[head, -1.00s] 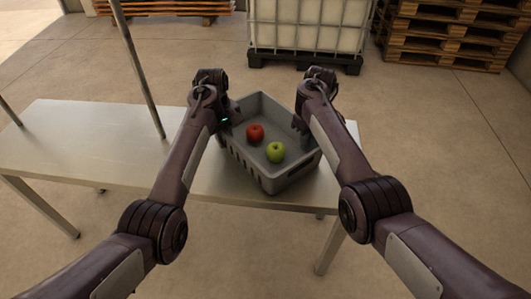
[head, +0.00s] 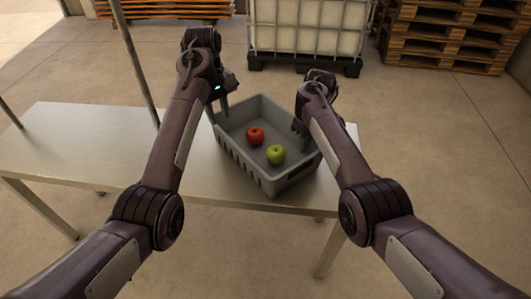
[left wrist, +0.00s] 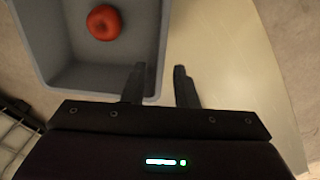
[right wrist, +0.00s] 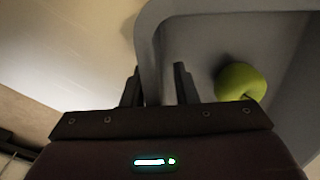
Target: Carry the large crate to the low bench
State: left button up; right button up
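The large grey crate (head: 243,165) stands at an angle on the right part of a low metal-topped bench (head: 85,145). A red apple (head: 255,136) and a green apple (head: 276,154) lie inside it. My left gripper (head: 225,106) is open at the crate's far left corner; in the left wrist view its fingers (left wrist: 158,85) point down on either side of the wall's edge, apart from it. My right gripper (head: 299,125) is at the right wall. In the right wrist view its spread fingers (right wrist: 158,85) straddle the crate wall (right wrist: 152,40); they look open, contact is unclear.
A thin metal post (head: 137,60) rises behind the bench, left of my left gripper. A caged white tank (head: 306,27) stands on the floor behind, with stacked wooden pallets (head: 445,35) at the back right. The bench's left part is bare.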

jog(key=shift+r, duration=0.15)
pick_arm(q)
jog(key=shift+r, duration=0.6)
pick_arm(e)
notch_tip(320, 180, up, 12)
jog(key=shift+w+d, duration=0.25)
jog(key=shift+d, duration=0.05)
jog(key=shift+f, duration=0.2)
